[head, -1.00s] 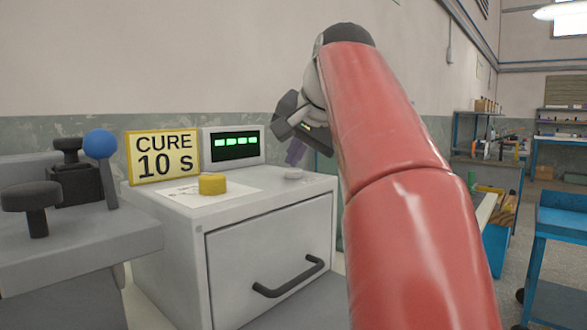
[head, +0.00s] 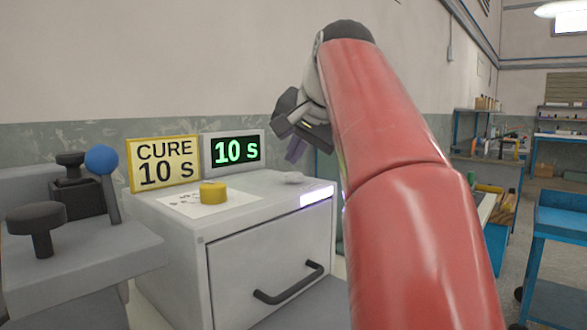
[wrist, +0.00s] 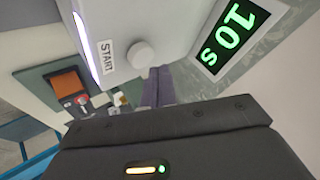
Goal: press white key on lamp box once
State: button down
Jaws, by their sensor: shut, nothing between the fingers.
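The lamp box (head: 270,245) is a light grey cabinet with a drawer handle. Its white key (head: 293,178) is a low round button on the top at the right; it also shows in the wrist view (wrist: 140,55) beside a START label (wrist: 106,57). The box's display (head: 235,152) reads "10 s" in green. A lit strip (head: 316,196) glows along the top front edge. My gripper (head: 296,151) is shut and empty, with its fingertips above the white key and apart from it. The fingers also show in the wrist view (wrist: 158,84), next to the key.
A yellow knob (head: 213,191) stands on a marked dial plate on the box top. A yellow "CURE 10 S" sign (head: 162,163) stands behind it. A grey fixture with a blue ball lever (head: 102,158) and black knobs is at left. Blue benches lie at far right.

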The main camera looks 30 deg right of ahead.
aim_at(296, 175)
notch_tip(296, 175, up, 3)
jog(key=p, duration=0.3)
jog(key=shift+r, duration=1)
